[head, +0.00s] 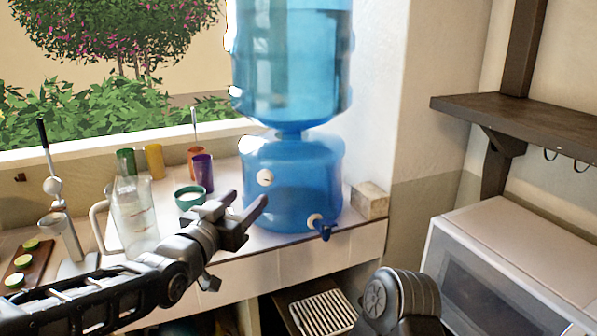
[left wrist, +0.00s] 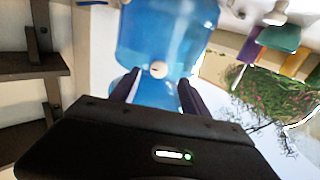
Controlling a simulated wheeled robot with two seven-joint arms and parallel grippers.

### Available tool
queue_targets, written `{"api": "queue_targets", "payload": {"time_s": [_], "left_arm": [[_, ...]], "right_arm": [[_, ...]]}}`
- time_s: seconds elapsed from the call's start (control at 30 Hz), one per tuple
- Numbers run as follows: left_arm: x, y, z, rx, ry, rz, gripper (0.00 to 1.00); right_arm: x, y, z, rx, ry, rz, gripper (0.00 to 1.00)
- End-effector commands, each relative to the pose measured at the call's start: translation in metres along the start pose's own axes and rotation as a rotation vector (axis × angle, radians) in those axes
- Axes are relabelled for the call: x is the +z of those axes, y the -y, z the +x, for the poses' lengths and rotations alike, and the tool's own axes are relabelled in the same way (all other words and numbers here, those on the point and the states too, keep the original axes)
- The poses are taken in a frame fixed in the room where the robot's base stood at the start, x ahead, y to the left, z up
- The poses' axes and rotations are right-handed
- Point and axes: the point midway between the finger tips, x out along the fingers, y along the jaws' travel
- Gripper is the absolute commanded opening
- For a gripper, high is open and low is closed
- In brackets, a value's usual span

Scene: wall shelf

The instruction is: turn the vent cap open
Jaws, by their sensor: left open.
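The vent cap (head: 265,177) is a small white round knob on the upper left front of the blue water dispenser's lower tank (head: 295,195). My left gripper (head: 246,204) is open and empty, below and left of the cap in the head view, pointing toward the tank. In the left wrist view, the cap (left wrist: 158,69) appears between the two open fingers (left wrist: 157,90), apart from both. How far the fingertips are from the cap is hard to tell. A blue spigot (head: 323,228) sits at the tank's lower right. My right gripper is out of view.
A teal bowl (head: 189,197) and purple cup (head: 203,173) stand close behind my left gripper. A glass pitcher (head: 131,215) stands left. A beige block (head: 370,200) sits right of the tank. A microwave (head: 510,270) and dark wall shelf (head: 525,122) are at right.

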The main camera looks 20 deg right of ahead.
Motion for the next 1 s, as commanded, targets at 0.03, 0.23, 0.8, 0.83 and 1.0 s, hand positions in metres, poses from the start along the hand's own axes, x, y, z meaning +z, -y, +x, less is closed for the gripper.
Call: {"api": "queue_targets", "payload": {"time_s": [0.03,0.23,0.8,0.83,1.0], "left_arm": [[-0.005,0.002,0.001,0.000,-0.010,0.011,0.54],[-0.007,0.001,0.001,0.004,-0.016,0.024,0.54],[-0.009,0.000,0.047,0.005,-0.012,0.022,0.54],[-0.008,0.000,0.052,0.005,-0.011,0.022,0.54],[-0.008,0.000,0.073,0.004,-0.012,0.022,0.54]], "right_arm": [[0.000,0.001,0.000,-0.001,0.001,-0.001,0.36],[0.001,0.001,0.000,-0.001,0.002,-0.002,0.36],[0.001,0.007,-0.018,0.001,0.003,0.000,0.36],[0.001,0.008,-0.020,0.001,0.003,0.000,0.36],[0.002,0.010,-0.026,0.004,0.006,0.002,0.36]]}}
